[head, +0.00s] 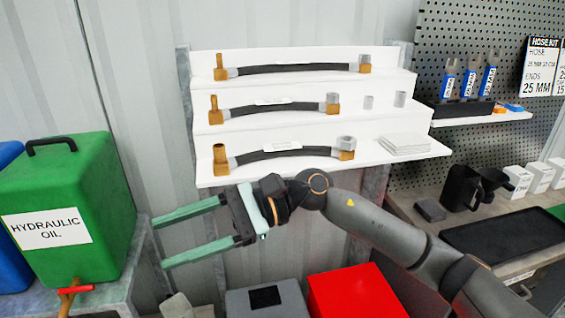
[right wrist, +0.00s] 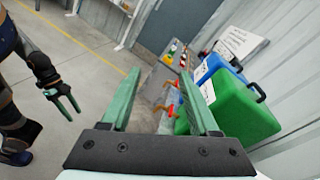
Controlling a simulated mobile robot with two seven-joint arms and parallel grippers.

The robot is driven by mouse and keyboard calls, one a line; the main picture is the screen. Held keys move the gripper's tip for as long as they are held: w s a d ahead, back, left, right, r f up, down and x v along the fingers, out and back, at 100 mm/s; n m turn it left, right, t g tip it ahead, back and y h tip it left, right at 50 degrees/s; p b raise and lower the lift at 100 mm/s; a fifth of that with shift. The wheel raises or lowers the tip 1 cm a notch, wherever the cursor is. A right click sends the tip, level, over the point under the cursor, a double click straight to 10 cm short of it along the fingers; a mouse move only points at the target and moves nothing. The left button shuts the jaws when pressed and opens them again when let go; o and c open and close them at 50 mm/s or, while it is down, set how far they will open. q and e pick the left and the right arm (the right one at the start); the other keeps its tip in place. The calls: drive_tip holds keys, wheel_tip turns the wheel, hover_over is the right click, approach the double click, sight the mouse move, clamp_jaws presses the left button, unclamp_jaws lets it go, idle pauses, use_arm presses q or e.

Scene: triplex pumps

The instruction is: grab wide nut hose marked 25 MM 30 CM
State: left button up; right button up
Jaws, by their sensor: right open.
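Three black hoses with brass elbow ends lie on a white stepped rack: a top hose (head: 300,68), a middle hose (head: 275,107) and a bottom hose (head: 285,153). Each has a silver nut at its right end; the bottom one's nut (head: 346,142) looks wide. Their small white tags are too small to read, so I cannot tell which is 25 MM 30 CM. My right gripper (head: 160,243) is open and empty, below and left of the rack, pointing left. My left gripper (right wrist: 66,104) shows in the right wrist view with its fingers apart, away from the rack.
A green hydraulic oil can (head: 75,205) stands left of the rack. A red box (head: 355,292) and a grey box (head: 265,300) are below. Loose silver fittings (head: 400,98) and white sheets (head: 404,144) lie on the rack. A pegboard with a hose kit sign (head: 541,68) is at right.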

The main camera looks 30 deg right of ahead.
drive_tip(key=w+d+n+t+h+b, duration=0.2)
drive_tip(key=w+d+n+h, duration=0.1)
drive_tip(key=d+n+h, duration=0.45)
drive_tip(key=n+t+h+b, duration=0.25)
drive_tip(key=t+h, duration=0.35)
drive_tip(key=h, duration=0.5)
approach(344, 137)
drive_tip(key=shift+h, duration=0.25)
drive_tip(key=x, duration=0.9)
drive_tip(key=shift+w+a+f+p, duration=0.1)
drive_tip(key=shift+a+f+p, duration=0.05)
drive_tip(key=shift+p, duration=0.2)
drive_tip(key=shift+w+f, duration=0.2)
drive_tip(key=shift+c, duration=0.2)
